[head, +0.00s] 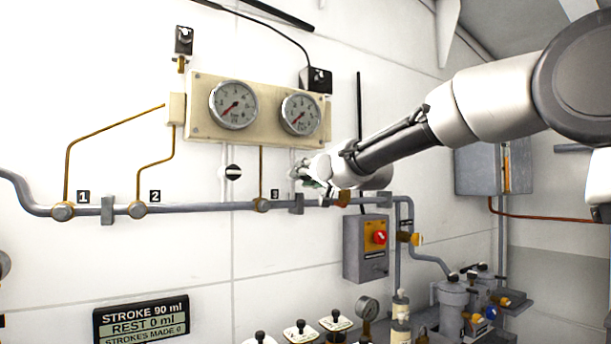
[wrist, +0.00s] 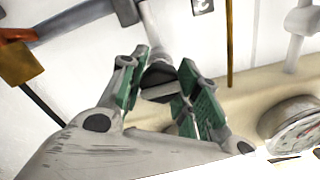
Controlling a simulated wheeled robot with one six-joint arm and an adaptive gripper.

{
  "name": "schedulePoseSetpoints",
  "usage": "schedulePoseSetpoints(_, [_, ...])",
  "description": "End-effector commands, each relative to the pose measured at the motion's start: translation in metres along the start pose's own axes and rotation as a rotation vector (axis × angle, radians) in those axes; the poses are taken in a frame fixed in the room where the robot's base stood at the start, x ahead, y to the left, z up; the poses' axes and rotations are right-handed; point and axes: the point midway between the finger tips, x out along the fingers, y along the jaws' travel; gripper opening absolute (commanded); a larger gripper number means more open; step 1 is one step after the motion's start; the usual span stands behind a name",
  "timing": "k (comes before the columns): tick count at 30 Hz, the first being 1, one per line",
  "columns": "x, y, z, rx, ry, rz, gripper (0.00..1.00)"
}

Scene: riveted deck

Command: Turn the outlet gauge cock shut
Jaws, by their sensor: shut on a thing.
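My gripper (head: 312,172) is at the wall pipework, just below and right of the right-hand gauge (head: 300,114). In the wrist view, the green finger pads of my gripper (wrist: 168,84) are shut on a small dark grey handle, which I take to be the outlet gauge cock (wrist: 158,77). It sits on a grey stem from the pipe. Its marking is not readable, and I cannot tell how far it is turned. In the head view my gripper hides the cock.
A cream panel (head: 198,131) carries the left gauge (head: 233,104) and the right one. A grey pipe (head: 190,208) with several fittings runs below. A grey box with a red knob (head: 380,237) is low right. A stroke display (head: 142,316) is at the bottom left.

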Motion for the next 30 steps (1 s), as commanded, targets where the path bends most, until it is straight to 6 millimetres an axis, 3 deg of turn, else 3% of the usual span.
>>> schedulePoseSetpoints(15, [-0.0001, 0.0003, -0.0005, 0.016, 0.001, 0.000, 0.08])
schedulePoseSetpoints(16, [-0.0001, 0.0003, -0.0005, 0.016, 0.001, 0.000, 0.37])
schedulePoseSetpoints(19, [-0.0001, 0.0002, -0.0005, 0.016, 0.001, 0.000, 0.55])
schedulePoseSetpoints(30, [-0.0043, -0.0002, -0.0006, 0.016, 0.001, 0.000, 0.55])
